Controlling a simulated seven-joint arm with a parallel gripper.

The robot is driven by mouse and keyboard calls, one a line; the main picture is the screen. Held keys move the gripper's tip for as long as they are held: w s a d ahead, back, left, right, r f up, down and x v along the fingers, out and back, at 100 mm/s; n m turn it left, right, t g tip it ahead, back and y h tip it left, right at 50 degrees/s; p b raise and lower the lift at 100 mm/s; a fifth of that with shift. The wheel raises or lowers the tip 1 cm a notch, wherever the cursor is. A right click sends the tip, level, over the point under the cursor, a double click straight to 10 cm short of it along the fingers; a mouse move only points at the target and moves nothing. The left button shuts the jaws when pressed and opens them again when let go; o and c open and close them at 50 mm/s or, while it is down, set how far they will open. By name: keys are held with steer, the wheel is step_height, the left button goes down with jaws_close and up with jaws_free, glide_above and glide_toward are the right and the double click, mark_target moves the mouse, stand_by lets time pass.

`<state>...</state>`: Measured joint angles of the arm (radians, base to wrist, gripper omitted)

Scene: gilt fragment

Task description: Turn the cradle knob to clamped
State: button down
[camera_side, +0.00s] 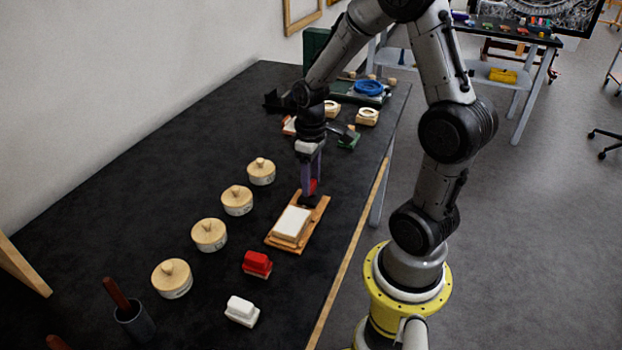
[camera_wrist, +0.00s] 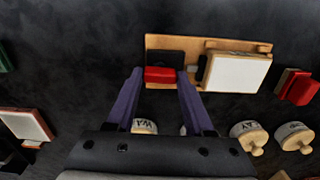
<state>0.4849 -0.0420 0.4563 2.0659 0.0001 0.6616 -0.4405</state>
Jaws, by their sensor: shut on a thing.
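The cradle is a wooden board (camera_side: 273,243) on the black table, with a pale white-topped block (camera_side: 292,222) lying on it. The board also shows in the wrist view (camera_wrist: 190,43), with the white block (camera_wrist: 236,73) at its right. A red knob (camera_side: 313,186) sits at the board's far end, beside a dark block; it is clear in the wrist view (camera_wrist: 160,75). My gripper (camera_side: 313,190) points down there, its purple fingers (camera_wrist: 160,76) on either side of the knob and shut on it. Any marking of the knob's position cannot be made out.
Several round lidded pots (camera_side: 209,235) stand in a row left of the cradle. A red block (camera_side: 257,263) and a white block (camera_side: 242,310) lie nearer the camera. A dark cup with a brown handle (camera_side: 134,321) stands at lower left. Small items crowd the table's far end.

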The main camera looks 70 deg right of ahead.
steer(key=shift+n, duration=0.3)
steer(key=shift+c, duration=1.4)
jaws_free()
step_height(320, 180, up, 14)
